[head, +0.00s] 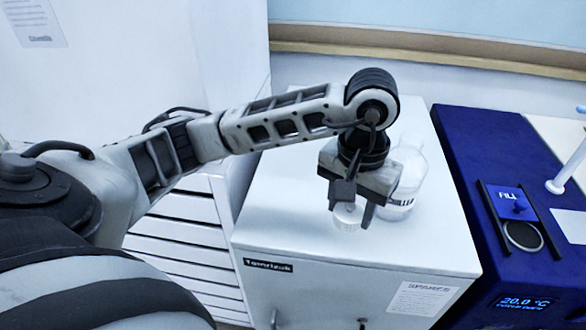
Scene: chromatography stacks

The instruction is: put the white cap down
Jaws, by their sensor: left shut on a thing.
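The white cap (347,217) is a small round ribbed piece between the fingertips of my left gripper (352,203). The gripper points down over the top of a white cabinet and is shut on the cap. Whether the cap touches the cabinet top (290,220) is hard to tell. A clear bottle (408,180) with a dark printed label stands on the cabinet top just behind and to the right of the gripper, which partly hides it. My right gripper is not in view.
A blue instrument (455,150) with a lit temperature display (525,303) and a round dark recess stands at the right. White drawers (175,233) are at the left of the cabinet. The cabinet top is bare in front and at the left of the gripper.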

